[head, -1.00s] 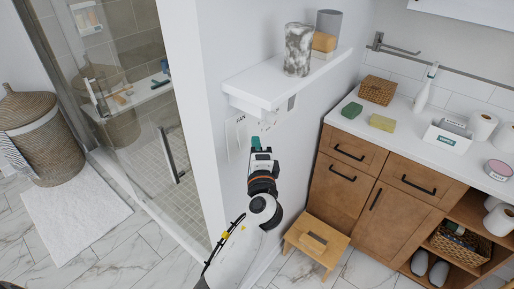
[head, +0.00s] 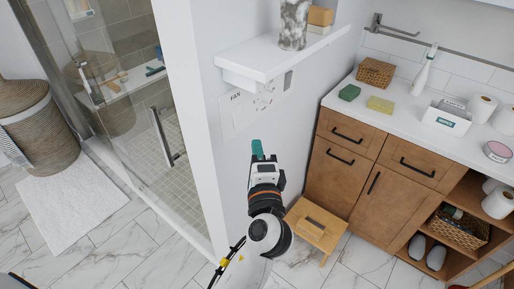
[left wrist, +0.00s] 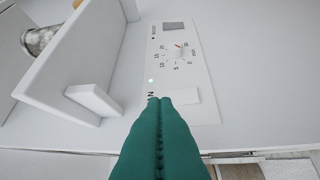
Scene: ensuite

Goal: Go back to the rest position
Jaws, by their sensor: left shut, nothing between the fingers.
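My left gripper (head: 257,148) is in the middle of the head view, in front of the white wall below the shelf. Its green fingers are shut together with nothing between them. The fingers also show in the left wrist view (left wrist: 160,135), pointing toward a wall panel (left wrist: 180,70) with a dial, printed numbers, a grey square and a small light. In the left wrist view the fingertips overlap the panel's lower part; I cannot tell whether they touch it. My right gripper is not in view.
A white shelf (head: 265,62) juts out above my left gripper, holding a marbled cup (head: 294,25). A wooden stool (head: 316,228) stands on the floor to the right, before the brown cabinet (head: 345,160). A glass shower door (head: 120,90) and laundry basket (head: 40,130) are left.

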